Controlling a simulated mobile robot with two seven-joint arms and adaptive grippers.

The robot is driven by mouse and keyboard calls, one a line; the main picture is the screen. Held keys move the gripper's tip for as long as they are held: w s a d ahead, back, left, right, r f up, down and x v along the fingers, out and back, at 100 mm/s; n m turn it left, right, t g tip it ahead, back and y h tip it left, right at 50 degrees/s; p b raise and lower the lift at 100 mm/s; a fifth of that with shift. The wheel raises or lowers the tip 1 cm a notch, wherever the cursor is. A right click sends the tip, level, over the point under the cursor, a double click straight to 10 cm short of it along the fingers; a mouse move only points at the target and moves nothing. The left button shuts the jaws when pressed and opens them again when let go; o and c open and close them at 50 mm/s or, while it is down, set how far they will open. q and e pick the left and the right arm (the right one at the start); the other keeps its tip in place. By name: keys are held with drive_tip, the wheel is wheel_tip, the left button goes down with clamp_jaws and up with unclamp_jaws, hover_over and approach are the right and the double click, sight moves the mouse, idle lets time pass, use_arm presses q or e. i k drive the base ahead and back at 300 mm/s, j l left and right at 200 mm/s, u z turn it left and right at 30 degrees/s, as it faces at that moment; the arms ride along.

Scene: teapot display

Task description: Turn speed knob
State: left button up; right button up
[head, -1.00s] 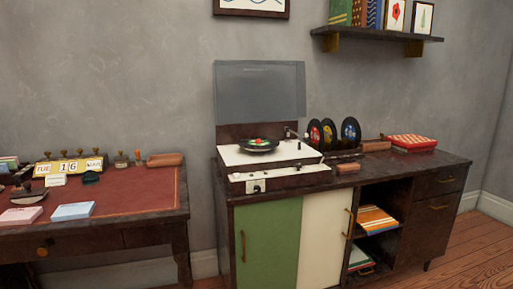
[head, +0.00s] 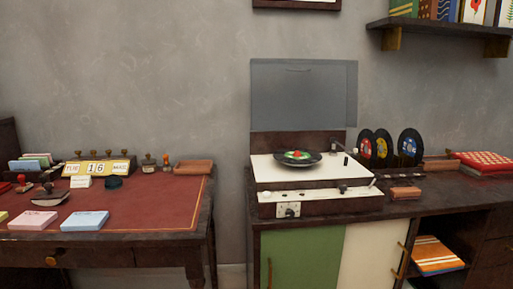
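A record player (head: 325,208) with a cream deck and dark sides stands on the left end of a dark sideboard (head: 475,192) in the head view. Its clear grey lid (head: 303,95) is raised. A black record (head: 285,160) with a red and green label lies on it. On the front panel, a dark knob sits on a small light plate (head: 288,210) at the left, and a small dark knob (head: 343,188) sits further right. I cannot tell which one sets the speed. The tonearm (head: 340,146) is at the right of the deck. Neither gripper is in view.
A desk with a red top (head: 135,208) stands at the left, holding stamps, a date display (head: 97,168) and paper stacks. A narrow gap separates it from the sideboard. Upright records (head: 409,147) stand right of the player. A shelf (head: 440,25) hangs at the upper right.

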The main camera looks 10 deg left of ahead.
sight(342, 188)
drive_tip(key=i+l+u, duration=0.3)
drive_tip(key=i+l, duration=0.15)
drive_tip(key=l, duration=0.25)
drive_tip(key=i+l+u, duration=0.1)
drive_tip(key=l, duration=0.25)
drive_tip(key=i, duration=0.1)
